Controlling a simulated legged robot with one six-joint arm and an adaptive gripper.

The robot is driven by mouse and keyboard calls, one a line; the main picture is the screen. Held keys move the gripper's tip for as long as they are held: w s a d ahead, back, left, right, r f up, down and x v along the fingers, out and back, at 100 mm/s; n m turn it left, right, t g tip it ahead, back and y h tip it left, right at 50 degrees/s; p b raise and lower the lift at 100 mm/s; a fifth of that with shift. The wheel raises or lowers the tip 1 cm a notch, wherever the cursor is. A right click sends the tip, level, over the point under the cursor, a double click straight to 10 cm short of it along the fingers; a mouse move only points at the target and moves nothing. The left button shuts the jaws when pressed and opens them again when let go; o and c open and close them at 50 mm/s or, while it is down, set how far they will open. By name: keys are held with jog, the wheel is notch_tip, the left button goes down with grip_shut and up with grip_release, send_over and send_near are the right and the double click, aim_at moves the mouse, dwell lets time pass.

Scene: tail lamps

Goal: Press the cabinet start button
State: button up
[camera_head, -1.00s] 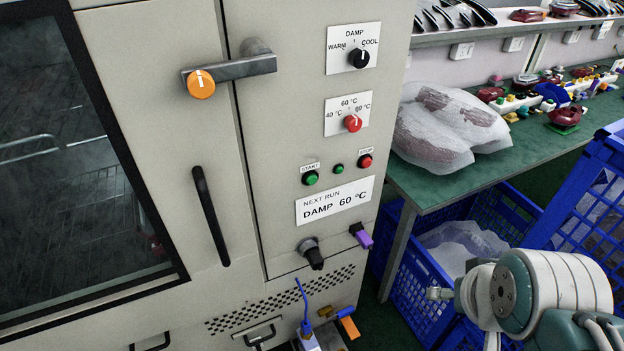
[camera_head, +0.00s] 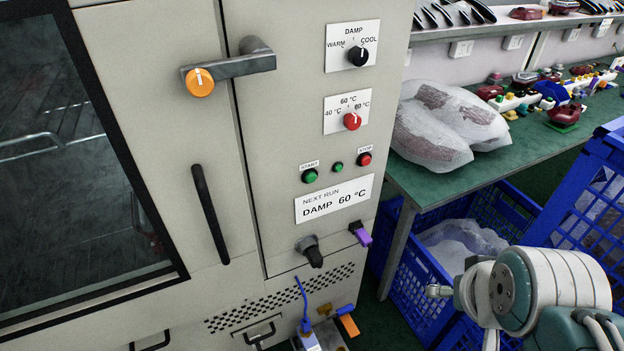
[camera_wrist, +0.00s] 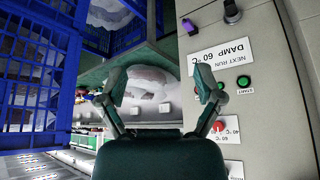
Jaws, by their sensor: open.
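The green start button (camera_head: 310,176) is on the beige cabinet panel (camera_head: 290,110), under a START label. It also shows in the wrist view (camera_wrist: 243,82), right of my gripper. A small green light (camera_head: 337,168) and the red stop button (camera_head: 365,159) sit to its right in the head view. My gripper (camera_wrist: 158,84) shows only in the wrist view. It is open and empty, its two fingers spread, and appears apart from the panel.
A black DAMP dial (camera_head: 358,55) and a red temperature dial (camera_head: 352,121) sit above the buttons. A sign (camera_head: 334,199) reads NEXT RUN DAMP 60 °C. The door lever (camera_head: 235,68) juts out at left. Blue crates (camera_head: 430,295) and a green table (camera_head: 440,185) stand right.

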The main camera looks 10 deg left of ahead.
jog(key=shift+c, duration=0.4)
grip_shut()
dwell(0.8)
